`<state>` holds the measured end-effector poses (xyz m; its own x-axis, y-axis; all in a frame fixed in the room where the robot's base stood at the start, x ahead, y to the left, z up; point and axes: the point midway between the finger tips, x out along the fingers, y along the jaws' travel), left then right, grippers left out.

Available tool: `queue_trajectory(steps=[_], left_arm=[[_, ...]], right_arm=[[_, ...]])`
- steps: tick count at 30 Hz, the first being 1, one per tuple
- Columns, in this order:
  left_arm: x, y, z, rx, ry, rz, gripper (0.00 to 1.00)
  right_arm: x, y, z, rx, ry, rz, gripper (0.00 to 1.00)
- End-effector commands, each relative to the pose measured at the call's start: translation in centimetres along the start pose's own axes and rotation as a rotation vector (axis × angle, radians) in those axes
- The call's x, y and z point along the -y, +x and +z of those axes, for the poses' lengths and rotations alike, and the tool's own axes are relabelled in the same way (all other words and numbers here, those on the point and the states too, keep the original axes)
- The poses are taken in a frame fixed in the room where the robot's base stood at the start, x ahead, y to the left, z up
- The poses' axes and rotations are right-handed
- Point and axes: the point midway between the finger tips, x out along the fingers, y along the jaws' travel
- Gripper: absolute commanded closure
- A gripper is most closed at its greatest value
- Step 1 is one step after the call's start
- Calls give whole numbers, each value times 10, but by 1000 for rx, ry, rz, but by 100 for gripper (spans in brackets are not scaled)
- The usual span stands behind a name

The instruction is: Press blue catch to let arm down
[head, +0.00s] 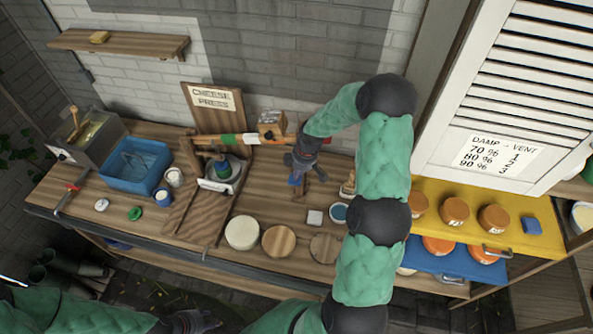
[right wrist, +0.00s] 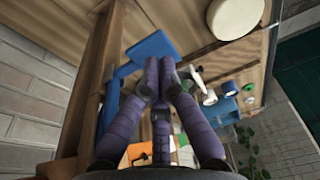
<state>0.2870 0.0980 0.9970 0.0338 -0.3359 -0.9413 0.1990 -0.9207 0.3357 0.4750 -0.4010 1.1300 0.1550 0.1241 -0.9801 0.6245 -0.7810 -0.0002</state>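The cheese press (head: 219,178) stands on the bench below a wooden sign reading "CHEESE PRESS". Its long arm (head: 240,139), banded green, white and orange, lies roughly level with a wooden block on it. The blue catch (head: 295,181) is at the right of the press, partly hidden under my right gripper (head: 308,168). In the right wrist view the catch is a flat blue paddle (right wrist: 152,46) just beyond the right gripper's fingertips (right wrist: 159,68). Those fingers are together and empty; contact with the catch is unclear. My left gripper (head: 195,321) is low at the front, away from the bench.
A blue basin (head: 138,165) stands left of the press. Round boards and a pale cheese wheel (head: 242,232) lie along the bench front. A yellow shelf (head: 515,243) with orange jars is at the right, under a louvred white door (head: 510,110).

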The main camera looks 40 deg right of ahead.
Motion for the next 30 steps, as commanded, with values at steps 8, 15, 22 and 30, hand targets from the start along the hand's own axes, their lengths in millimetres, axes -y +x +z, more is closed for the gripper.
queue_trajectory(steps=[8,15,22,30], left_arm=[[4,10,0,0,0,0,60],[6,18,-1,0,0,0,60],[9,26,-1,0,0,0,60],[9,24,-1,0,0,0,60]], right_arm=[[0,13,3,0,0,0,100],[0,23,5,0,0,0,100],[1,34,7,1,0,-3,100],[0,32,7,0,0,-1,100]])
